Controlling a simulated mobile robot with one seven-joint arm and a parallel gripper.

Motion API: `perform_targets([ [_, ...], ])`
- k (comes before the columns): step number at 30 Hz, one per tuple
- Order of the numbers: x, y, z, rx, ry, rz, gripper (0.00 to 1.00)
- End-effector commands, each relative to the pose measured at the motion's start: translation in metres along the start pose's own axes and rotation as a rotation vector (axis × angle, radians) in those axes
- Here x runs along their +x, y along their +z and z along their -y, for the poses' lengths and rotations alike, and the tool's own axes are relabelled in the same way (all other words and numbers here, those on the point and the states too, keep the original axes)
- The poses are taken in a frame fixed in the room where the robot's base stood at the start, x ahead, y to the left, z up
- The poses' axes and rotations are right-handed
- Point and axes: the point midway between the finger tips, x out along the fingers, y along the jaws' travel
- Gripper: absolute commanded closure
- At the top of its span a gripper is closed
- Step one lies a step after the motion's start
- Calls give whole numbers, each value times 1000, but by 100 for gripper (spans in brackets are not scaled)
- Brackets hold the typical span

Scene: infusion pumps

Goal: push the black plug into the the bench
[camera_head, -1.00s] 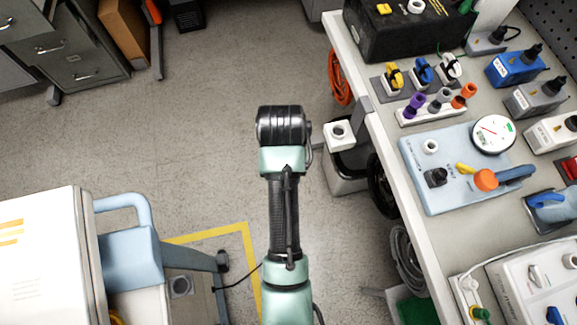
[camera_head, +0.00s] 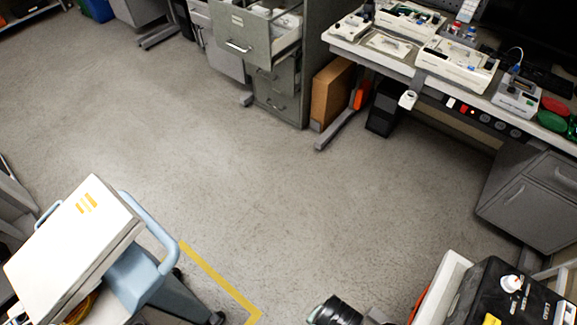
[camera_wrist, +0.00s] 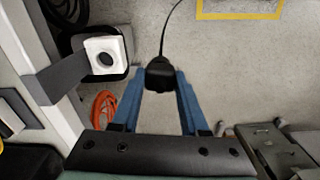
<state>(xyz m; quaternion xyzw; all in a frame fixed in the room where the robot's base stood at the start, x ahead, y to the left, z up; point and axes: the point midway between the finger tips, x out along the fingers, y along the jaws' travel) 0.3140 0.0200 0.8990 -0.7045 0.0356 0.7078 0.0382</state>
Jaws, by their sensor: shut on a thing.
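In the wrist view, my gripper (camera_wrist: 160,80) has its two blue fingers shut on the black plug (camera_wrist: 160,75). A thin dark cord runs up from the plug. A white box with a round dark hole (camera_wrist: 93,48) sits on a grey bracket at the side of the bench (camera_wrist: 78,112), to the left of the plug and apart from it. In the head view, a corner of the bench (camera_head: 437,288) shows at the bottom right. A black part of my arm shows at the bottom edge there; my gripper is out of that view.
An orange coiled cable (camera_wrist: 104,110) lies between the bench and my gripper. A cart with a white box (camera_head: 75,240) stands at lower left. A filing cabinet (camera_head: 280,85) and a second bench (camera_head: 420,72) stand at the back. The middle floor is clear.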

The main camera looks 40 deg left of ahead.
Motion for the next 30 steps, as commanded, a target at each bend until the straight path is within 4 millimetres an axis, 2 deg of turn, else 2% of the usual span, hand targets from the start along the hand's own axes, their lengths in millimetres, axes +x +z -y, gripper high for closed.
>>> perform_targets([
  [1, -13, 26, 5, 8, 1, 14, 100],
  [6, -18, 96, 27, 36, 0, 12, 100],
  [10, -25, 139, 46, 55, -1, 7, 100],
  [14, -30, 167, 59, 70, 0, 3, 100],
  [20, -29, 180, 66, 79, 0, -2, 100],
  [30, -29, 154, 44, 79, 2, -5, 100],
])
